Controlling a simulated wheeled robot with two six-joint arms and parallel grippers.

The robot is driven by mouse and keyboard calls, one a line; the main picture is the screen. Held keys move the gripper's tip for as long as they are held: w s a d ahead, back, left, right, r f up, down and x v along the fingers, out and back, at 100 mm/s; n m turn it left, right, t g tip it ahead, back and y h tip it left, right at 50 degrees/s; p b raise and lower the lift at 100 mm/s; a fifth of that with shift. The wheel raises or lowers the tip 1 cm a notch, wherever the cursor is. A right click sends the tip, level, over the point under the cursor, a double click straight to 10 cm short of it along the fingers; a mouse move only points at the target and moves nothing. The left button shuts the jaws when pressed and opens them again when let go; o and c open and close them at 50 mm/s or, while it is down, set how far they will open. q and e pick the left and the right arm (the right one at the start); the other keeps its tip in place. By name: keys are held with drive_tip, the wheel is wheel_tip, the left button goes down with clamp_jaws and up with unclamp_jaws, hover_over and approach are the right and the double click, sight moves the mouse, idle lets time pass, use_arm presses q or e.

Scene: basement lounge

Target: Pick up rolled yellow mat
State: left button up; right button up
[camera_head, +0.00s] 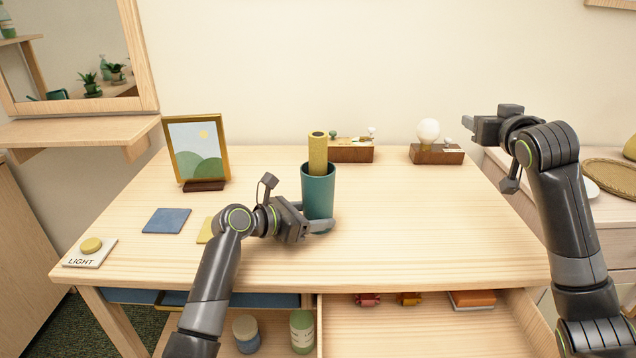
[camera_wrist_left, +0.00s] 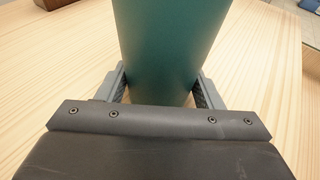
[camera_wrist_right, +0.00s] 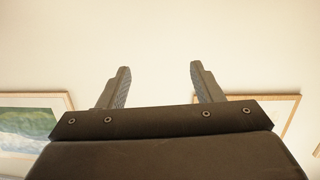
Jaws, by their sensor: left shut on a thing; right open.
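The rolled yellow mat (camera_head: 318,153) stands upright in a dark green cup (camera_head: 318,187) on the wooden table, its upper part sticking out above the rim. My left gripper (camera_head: 318,224) is shut on the green cup near its base. The cup also shows between the fingers in the left wrist view (camera_wrist_left: 170,45); the mat is out of that view. My right gripper (camera_head: 470,125) is open and empty, raised above the table's right back side. In the right wrist view its fingers (camera_wrist_right: 158,88) are apart against the wall.
A framed picture (camera_head: 198,150) stands at the back left. A blue square (camera_head: 167,221) and a light switch plate (camera_head: 90,252) lie at the left. An open drawer (camera_head: 430,335) is in front. The table's right side is clear.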

sight(323, 158)
drive_tip(key=s+a+r+n+g+y, duration=0.1)
drive_tip(key=s+a+r+n+y, duration=0.3)
drive_tip(key=a, duration=0.6)
drive_tip(key=s+a+r+n+y, duration=0.2)
drive_tip(key=a+r+n+y, duration=0.25)
drive_tip(key=a, duration=0.45)
drive_tip(key=a+f+g, duration=0.1)
drive_tip(key=a+f, duration=0.3)
drive_tip(key=f, duration=0.1)
drive_tip(key=w+a+f+g+y, duration=0.1)
drive_tip(key=a+f+g, duration=0.1)
drive_tip(key=a+f, duration=0.2)
drive_tip(key=w+a+f+g, duration=0.1)
drive_tip(key=a+f+g, duration=0.1)
drive_tip(key=a+f, duration=0.2)
drive_tip(key=shift+w+a+f, duration=0.1)
drive_tip(key=shift+a+f, duration=0.05)
drive_tip(key=shift+f, duration=0.3)
drive_tip(key=shift+w+a+f, duration=0.1)
drive_tip(key=shift+a+f, duration=0.05)
drive_tip(key=shift+f, duration=0.25)
drive_tip(key=shift+x, duration=2.85)
drive_tip(key=shift+d+f, duration=0.1)
drive_tip(key=shift+f, duration=0.05)
drive_tip(key=shift+c, duration=0.2)
